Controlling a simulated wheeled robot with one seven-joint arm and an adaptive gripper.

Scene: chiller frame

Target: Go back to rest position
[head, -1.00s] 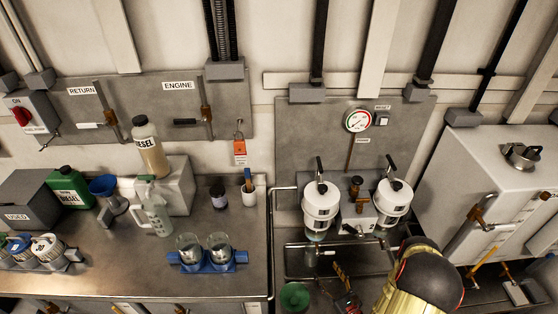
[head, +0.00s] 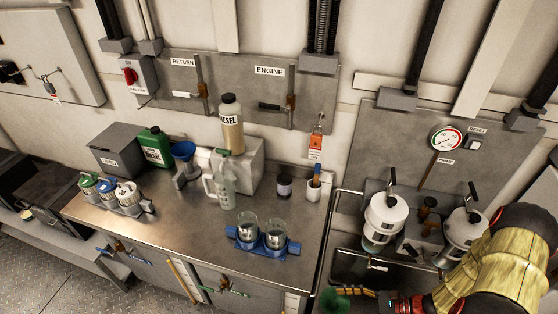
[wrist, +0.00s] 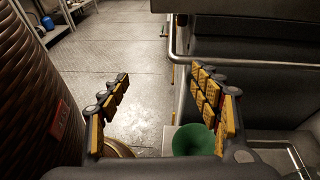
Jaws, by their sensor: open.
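My gripper (wrist: 162,105) is open in the wrist view, its two yellow-padded fingers spread wide with nothing held between them. The floor shows through the gap. In the head view my gripper (head: 366,293) is at the bottom edge, partly cut off, below the two white filter housings. My arm fills the lower right corner there and covers part of the right housing. A green funnel (wrist: 194,141) shows low in the wrist view beside the right finger. It also appears in the head view (head: 335,302), and I cannot tell whether the finger touches it.
The steel bench (head: 170,240) holds a blue holder (head: 262,249) with two glasses, a diesel bottle (head: 231,128) and a green can (head: 155,147). White filter housings (head: 385,222) stand close to my arm. A metal rail (wrist: 173,45) edges the counter; floor is open left of it.

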